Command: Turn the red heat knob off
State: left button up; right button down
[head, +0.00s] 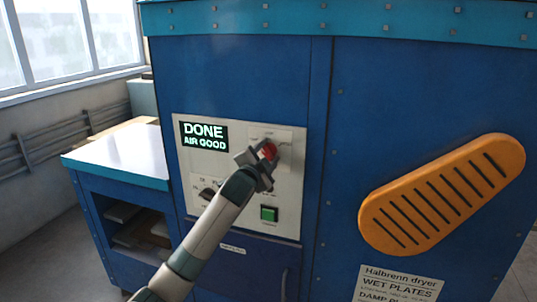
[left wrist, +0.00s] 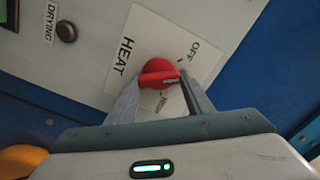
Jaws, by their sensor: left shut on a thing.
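The red heat knob (left wrist: 158,74) sits on a white plate marked HEAT, OFF and HIGH (left wrist: 150,40) in the left wrist view. In the head view the knob (head: 268,151) shows at the upper right of the control panel. My left gripper (head: 262,158) is at the panel, its two fingers on either side of the knob's raised bar, shut on it. The same gripper (left wrist: 160,92) fills the bottom of the left wrist view. The bar lies roughly crosswise there; I cannot tell surely which mark it points to. My right gripper is not in view.
The panel (head: 285,215) has a screen (head: 204,136) reading DONE, AIR GOOD, a black knob (head: 208,194) and a green button (head: 269,213). The blue dryer has an orange slotted piece (head: 440,195) at right. A blue side table (head: 125,155) stands at left.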

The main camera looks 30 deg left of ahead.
pick_arm(q)
jog(key=n, duration=0.5)
jog(key=shift+a, duration=0.15)
dwell(0.4)
jog(key=o, duration=1.1)
jog(key=shift+c, duration=0.2)
jog(key=shift+s, duration=0.2)
jog(key=shift+s, duration=0.45)
jog(key=b+v, duration=0.5)
jog(key=v, duration=1.1)
jog(key=shift+d, duration=0.25)
